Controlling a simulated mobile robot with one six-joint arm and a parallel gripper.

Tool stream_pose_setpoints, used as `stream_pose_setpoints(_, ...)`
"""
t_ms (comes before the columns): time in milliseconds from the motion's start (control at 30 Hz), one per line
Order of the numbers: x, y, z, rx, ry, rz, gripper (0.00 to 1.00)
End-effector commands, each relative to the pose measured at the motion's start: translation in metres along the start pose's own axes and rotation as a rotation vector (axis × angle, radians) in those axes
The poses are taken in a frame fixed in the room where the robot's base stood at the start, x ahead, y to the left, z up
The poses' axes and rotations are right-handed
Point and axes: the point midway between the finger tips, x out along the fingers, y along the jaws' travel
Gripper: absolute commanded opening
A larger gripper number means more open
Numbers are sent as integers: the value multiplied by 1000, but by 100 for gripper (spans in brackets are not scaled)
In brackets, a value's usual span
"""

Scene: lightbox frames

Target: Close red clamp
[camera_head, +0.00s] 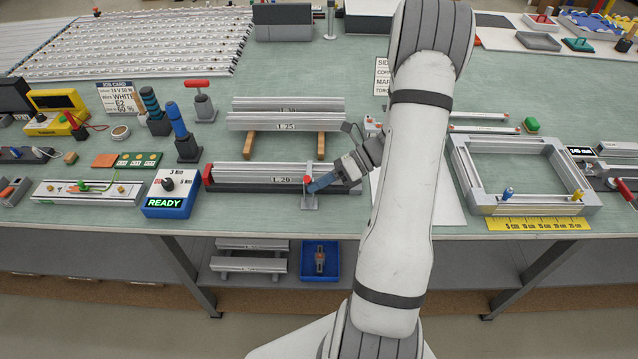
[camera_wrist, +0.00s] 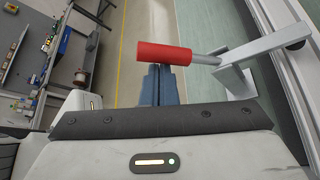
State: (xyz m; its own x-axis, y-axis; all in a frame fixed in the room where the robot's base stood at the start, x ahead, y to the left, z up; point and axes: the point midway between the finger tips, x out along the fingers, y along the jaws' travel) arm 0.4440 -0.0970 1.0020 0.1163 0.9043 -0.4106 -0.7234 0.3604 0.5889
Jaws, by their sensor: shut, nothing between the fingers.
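The red clamp's red handle (camera_wrist: 164,53) lies across the wrist view, on a grey metal lever (camera_wrist: 240,55) that runs to the right. In the head view the red handle (camera_head: 308,180) shows as a small red spot at the front of the L 20 profile (camera_head: 245,171), above a grey bracket. My gripper's blue fingers (camera_wrist: 164,82) are shut and empty, with their tips right at the handle's near side. I cannot tell whether they touch it. In the head view my gripper (camera_head: 316,185) reaches in from the right, and my arm hides part of the bench.
A blue READY box (camera_head: 168,193) stands left of the profile. L 30 and L 25 profiles (camera_head: 285,122) lie behind on wooden blocks. Another red-handled tool (camera_head: 198,88) stands farther back. A grey frame (camera_head: 520,178) lies to the right. The bench's front edge is close by.

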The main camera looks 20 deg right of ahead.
Motion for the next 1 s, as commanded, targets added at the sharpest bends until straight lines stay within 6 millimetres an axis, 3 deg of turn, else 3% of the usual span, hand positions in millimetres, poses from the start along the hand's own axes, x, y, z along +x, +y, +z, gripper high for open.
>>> stream_pose_setpoints(733,-7,-1,2,1,-4,-6,0)
stream_pose_setpoints(1000,-50,-7,5,0,-3,-4,0)
